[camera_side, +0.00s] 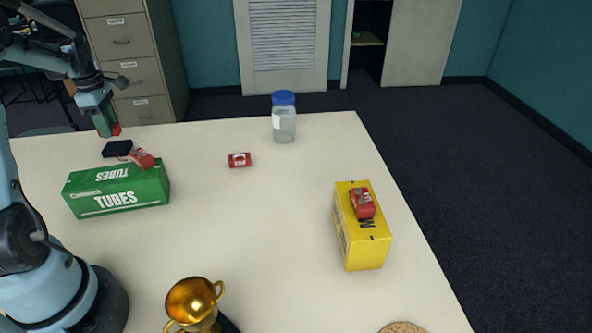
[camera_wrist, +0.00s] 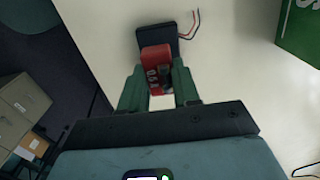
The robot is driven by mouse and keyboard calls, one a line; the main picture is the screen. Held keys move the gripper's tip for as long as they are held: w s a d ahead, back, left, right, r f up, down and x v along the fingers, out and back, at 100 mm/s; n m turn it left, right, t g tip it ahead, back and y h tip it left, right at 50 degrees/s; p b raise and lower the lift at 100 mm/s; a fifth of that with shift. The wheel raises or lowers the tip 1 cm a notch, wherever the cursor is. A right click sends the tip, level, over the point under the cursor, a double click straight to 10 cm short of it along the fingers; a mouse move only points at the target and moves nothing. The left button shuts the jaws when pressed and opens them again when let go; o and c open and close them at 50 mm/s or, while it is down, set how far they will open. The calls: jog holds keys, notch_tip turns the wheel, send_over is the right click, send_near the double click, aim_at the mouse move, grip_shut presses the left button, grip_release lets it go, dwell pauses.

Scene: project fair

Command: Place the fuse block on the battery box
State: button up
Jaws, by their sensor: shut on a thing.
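My gripper (camera_side: 106,124) is at the far left of the table in the side view. Its green fingers (camera_wrist: 159,84) are shut on a red fuse block (camera_wrist: 155,62) with white lettering, which also shows as a small red patch in the side view (camera_side: 116,130). The battery box (camera_side: 117,148) is a flat black box lying on the table. In the wrist view the battery box (camera_wrist: 172,30) has red and black wires and is partly hidden behind the held block. The block appears close above it; whether they touch I cannot tell.
A green TUBES box (camera_side: 118,190) with a red block (camera_side: 142,159) on or against it stands nearby. Another red block (camera_side: 239,160), a blue-lidded jar (camera_side: 284,120), a yellow box (camera_side: 364,249) topped by a red item (camera_side: 362,203), and a gold trophy (camera_side: 192,303) stand elsewhere. The table's middle is clear.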

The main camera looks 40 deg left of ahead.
jog(key=shift+f, duration=1.7)
jog(key=shift+f, duration=0.15)
jog(key=o, duration=1)
jog(key=shift+o, duration=0.2)
